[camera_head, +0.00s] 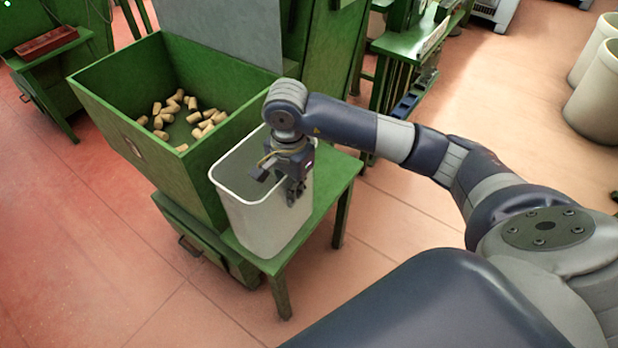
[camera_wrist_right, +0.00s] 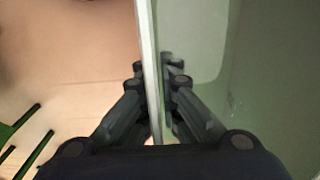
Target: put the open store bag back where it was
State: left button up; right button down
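No bag shows in these views; the open-topped container here is a pale, rigid bin (camera_head: 262,222). It stands upright at the green side table (camera_head: 325,196), beside the green hopper; I cannot tell whether its base bears fully on the table. My right gripper (camera_head: 295,192) points down at the bin's right side. In the right wrist view its fingers (camera_wrist_right: 158,85) lie on both sides of the bin's wall (camera_wrist_right: 148,40) and appear shut on it. The visible inside of the bin shows no stoppers; its bottom is hidden. My left gripper is not in view.
The green hopper (camera_head: 135,140) holds several cork stoppers (camera_head: 205,124) and stands close left of the bin. Green machinery (camera_head: 335,45) and a shelf unit (camera_head: 405,85) stand behind. Large pale bins (camera_head: 598,95) stand at far right. Floor between is clear.

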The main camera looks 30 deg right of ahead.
aim_at(317, 166)
pick_arm(q)
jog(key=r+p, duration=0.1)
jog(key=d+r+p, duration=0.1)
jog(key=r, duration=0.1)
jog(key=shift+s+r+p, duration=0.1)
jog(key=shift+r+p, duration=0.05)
jog(key=shift+p, duration=0.25)
pick_arm(e)
jog(key=w+d+f, duration=0.4)
jog(key=w+d, duration=0.2)
jog(key=d, duration=0.5)
jog(key=shift+w+f, duration=0.3)
jog(key=shift+f, duration=0.1)
jog(key=shift+f, duration=0.15)
jog(key=c, duration=1.8)
grip_release()
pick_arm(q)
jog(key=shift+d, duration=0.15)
pick_arm(e)
jog(key=shift+a, duration=0.1)
